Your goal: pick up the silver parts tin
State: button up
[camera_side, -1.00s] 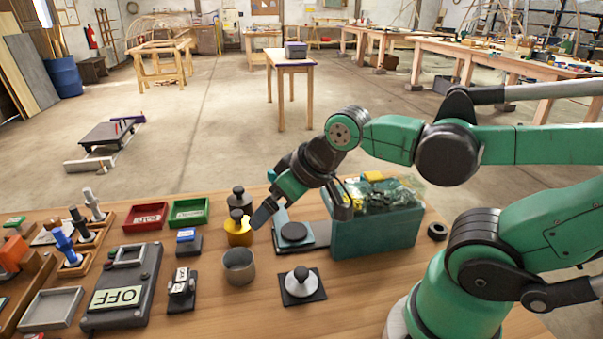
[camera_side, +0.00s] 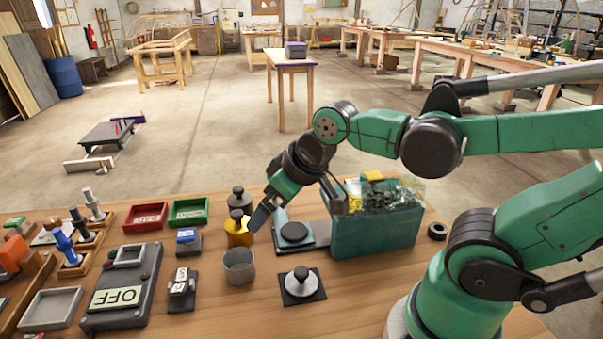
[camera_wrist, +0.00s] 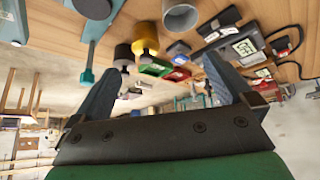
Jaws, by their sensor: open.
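The silver parts tin (camera_side: 239,267) is a plain grey, open-topped cup standing upright on the wooden bench, in front of the yellow bottle. In the wrist view the tin (camera_wrist: 181,15) is at the top edge, partly cut off. My gripper (camera_side: 298,214) is open and empty, tilted above the bench, behind and to the right of the tin and apart from it. In the wrist view my gripper (camera_wrist: 160,66) shows its two fingers spread wide with nothing held between them.
A yellow bottle (camera_side: 239,234) and a dark bottle (camera_side: 238,200) stand close behind the tin. A knobbed silver piece on a black square (camera_side: 302,287) is to its right front. A teal box (camera_side: 374,232) stands right; a small black switch (camera_side: 182,288) is left.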

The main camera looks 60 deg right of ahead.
aim_at(238, 259)
jog(key=w+a+f+n+g, duration=0.1)
jog(key=f+n, duration=0.1)
jog(key=n, duration=0.1)
jog(key=w+a+f+n+g, duration=0.1)
jog(key=w+f+n+g, duration=0.1)
jog(key=n, duration=0.1)
jog(key=w+a+f+n+g+y, duration=0.1)
jog(key=w+f+n+g, duration=0.1)
jog(key=shift+w+f+n, duration=0.2)
jog(key=shift+f+n, duration=0.2)
jog(key=shift+w+a+f, duration=0.15)
jog(key=shift+f, duration=1.25)
jog(key=shift+w+a+f, duration=0.1)
jog(key=shift+f, duration=1.25)
jog(key=c, duration=1.3)
